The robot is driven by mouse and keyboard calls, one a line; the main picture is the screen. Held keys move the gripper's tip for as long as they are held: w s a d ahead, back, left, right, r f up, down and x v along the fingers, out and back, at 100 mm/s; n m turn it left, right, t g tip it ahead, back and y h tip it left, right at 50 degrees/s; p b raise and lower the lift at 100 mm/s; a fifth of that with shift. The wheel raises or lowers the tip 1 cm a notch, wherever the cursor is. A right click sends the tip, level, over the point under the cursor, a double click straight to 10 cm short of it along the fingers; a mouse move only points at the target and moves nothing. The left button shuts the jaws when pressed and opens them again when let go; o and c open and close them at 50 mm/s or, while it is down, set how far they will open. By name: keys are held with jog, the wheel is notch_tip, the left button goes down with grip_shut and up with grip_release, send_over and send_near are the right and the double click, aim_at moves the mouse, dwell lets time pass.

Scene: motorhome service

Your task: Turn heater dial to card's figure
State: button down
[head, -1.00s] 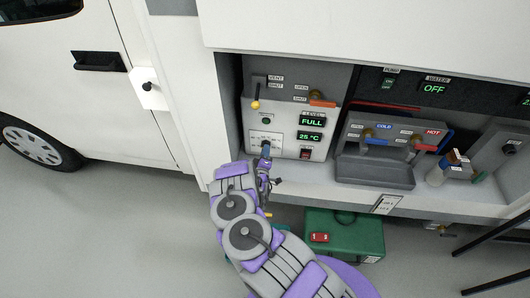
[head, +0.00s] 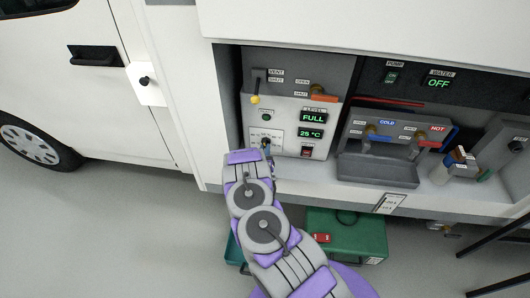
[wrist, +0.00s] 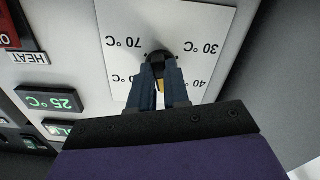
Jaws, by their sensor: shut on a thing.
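The heater dial (wrist: 159,56) is a dark round knob on a white scale plate (wrist: 117,20). The plate appears upside down in the wrist view; 70, 30 and 40 °C are readable and a fourth label is partly covered. My gripper (wrist: 163,72) is shut on the dial with its dark blue fingers. A small yellow part shows between the fingers; I cannot tell if it is the pointer. In the head view my arm hides most of the dial (head: 266,143). A white card (head: 390,203) hangs at the counter edge; its writing is too small to read.
Green displays on the heater panel read FULL and 25 °C (head: 311,133). A yellow-tipped vent lever (head: 255,99) is above the dial. A grey sink (head: 375,171) with taps is to the right. Green cases (head: 350,236) stand below.

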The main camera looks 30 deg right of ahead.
jog(key=shift+a+f+m+b, duration=0.15)
jog(key=shift+m+b, duration=0.15)
jog(key=shift+m, duration=0.35)
jog(key=shift+f+m+b, duration=0.1)
jog(key=shift+m+b, duration=0.15)
jog(key=shift+m, duration=0.4)
jog(key=shift+r, duration=0.1)
jog(key=c, duration=1.4)
grip_release()
jog(key=shift+w, duration=0.1)
jog(key=o, duration=0.3)
jog(key=p+v, duration=0.2)
jog(key=v, duration=1.5)
jog(key=shift+a, duration=0.15)
